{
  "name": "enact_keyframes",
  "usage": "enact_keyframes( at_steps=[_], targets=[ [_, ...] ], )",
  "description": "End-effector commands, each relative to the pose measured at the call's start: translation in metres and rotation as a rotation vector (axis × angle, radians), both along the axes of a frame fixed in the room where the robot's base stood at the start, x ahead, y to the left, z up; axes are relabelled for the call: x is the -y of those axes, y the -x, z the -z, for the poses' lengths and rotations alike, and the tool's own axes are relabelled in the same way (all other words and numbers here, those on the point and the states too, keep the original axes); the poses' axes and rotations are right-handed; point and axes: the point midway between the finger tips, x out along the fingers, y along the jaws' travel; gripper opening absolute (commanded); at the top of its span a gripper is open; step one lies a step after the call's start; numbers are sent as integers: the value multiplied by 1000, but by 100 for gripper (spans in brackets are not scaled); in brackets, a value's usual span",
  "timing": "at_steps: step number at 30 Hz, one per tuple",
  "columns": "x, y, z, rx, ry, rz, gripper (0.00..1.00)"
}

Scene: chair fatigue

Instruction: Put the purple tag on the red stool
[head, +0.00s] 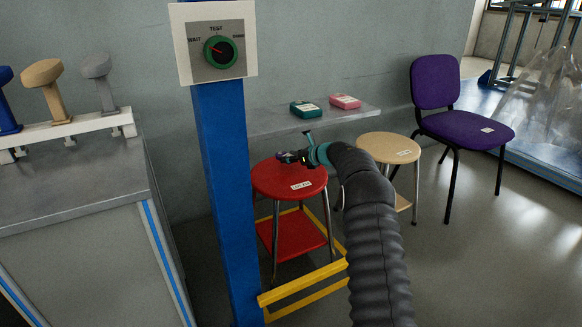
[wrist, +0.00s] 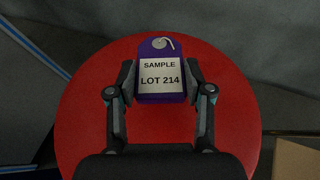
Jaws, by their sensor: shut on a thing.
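The purple tag (wrist: 158,93) has a white label reading "SAMPLE LOT 214" and a small pale hook at its top. My gripper (wrist: 160,92) is shut on the tag, one finger on each side, in the wrist view. The red stool (wrist: 88,108) fills the background right below the tag. In the head view the red stool (head: 287,180) stands behind the blue post, with a white label on its seat. My gripper (head: 292,157) is over the back of that seat, the tag small and dark there. I cannot tell whether the tag touches the seat.
A wooden stool (head: 388,149) and a purple chair (head: 458,124) stand to the right. A grey shelf (head: 268,123) behind holds a green box (head: 305,109) and a pink one (head: 345,102). A blue post (head: 228,190) and yellow frame (head: 310,285) stand near the red stool.

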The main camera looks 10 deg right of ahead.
Motion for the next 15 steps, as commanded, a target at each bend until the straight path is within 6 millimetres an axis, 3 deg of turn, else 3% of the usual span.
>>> enact_keyframes(
  at_steps=[10, 15],
  targets=[
    [0, -1, 37, -3, -1, 1, 19],
    [0, -1, 40, 0, -1, 1, 19]
  ],
)
